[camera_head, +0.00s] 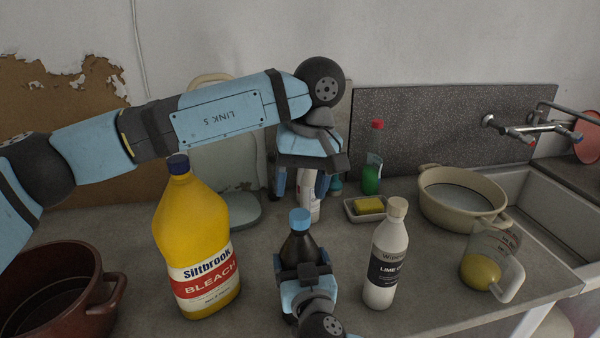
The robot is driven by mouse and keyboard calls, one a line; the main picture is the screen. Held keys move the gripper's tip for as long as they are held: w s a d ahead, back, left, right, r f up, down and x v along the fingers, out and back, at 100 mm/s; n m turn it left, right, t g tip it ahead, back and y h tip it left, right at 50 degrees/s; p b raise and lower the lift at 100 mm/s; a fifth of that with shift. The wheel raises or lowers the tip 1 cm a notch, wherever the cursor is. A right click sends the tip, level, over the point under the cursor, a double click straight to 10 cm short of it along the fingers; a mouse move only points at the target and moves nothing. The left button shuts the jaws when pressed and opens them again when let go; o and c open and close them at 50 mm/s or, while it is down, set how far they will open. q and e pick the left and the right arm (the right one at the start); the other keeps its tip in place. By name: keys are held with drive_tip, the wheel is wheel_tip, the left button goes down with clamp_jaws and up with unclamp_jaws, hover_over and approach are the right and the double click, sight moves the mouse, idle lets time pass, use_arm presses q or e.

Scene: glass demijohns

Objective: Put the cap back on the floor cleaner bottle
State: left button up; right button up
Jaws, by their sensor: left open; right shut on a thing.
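A dark bottle (298,247) with a blue cap (300,220) at its top stands at the front middle of the counter. Its label is hidden, so I cannot read that it is the floor cleaner. My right gripper (303,272) is shut around the dark bottle's body below the shoulder. The blue cap sits over the neck; I cannot tell whether it is screwed tight. My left gripper (301,182) points down, open and empty, above and apart from the cap in the picture.
A yellow bleach bottle (205,225) stands left and a white bottle (387,260) right of the dark bottle. A brown pot (105,295), sponge dish (352,211), green bottle (371,178), cream basin (440,207) and measuring jug (487,240) stand around. The sink (570,205) is at right.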

sight(300, 214)
use_arm(q)
drive_tip(key=n, duration=0.7)
drive_tip(key=shift+r, duration=0.2)
drive_tip(key=n, duration=0.4)
drive_tip(key=n+h, duration=0.1)
drive_tip(key=n, duration=0.1)
drive_tip(key=shift+r+n+t, duration=0.25)
drive_tip(key=shift+n+t, duration=0.05)
drive_tip(key=n, duration=0.6)
drive_tip(key=shift+r, duration=0.25)
drive_tip(key=n, duration=0.4)
drive_tip(key=shift+a+r+h, duration=0.1)
drive_tip(key=shift+r+h, duration=0.05)
drive_tip(key=shift+h, duration=0.15)
drive_tip(key=n, duration=0.4)
drive_tip(key=shift+s+r, duration=0.1)
drive_tip(key=shift+r, duration=0.05)
drive_tip(key=shift+f, duration=4.05)
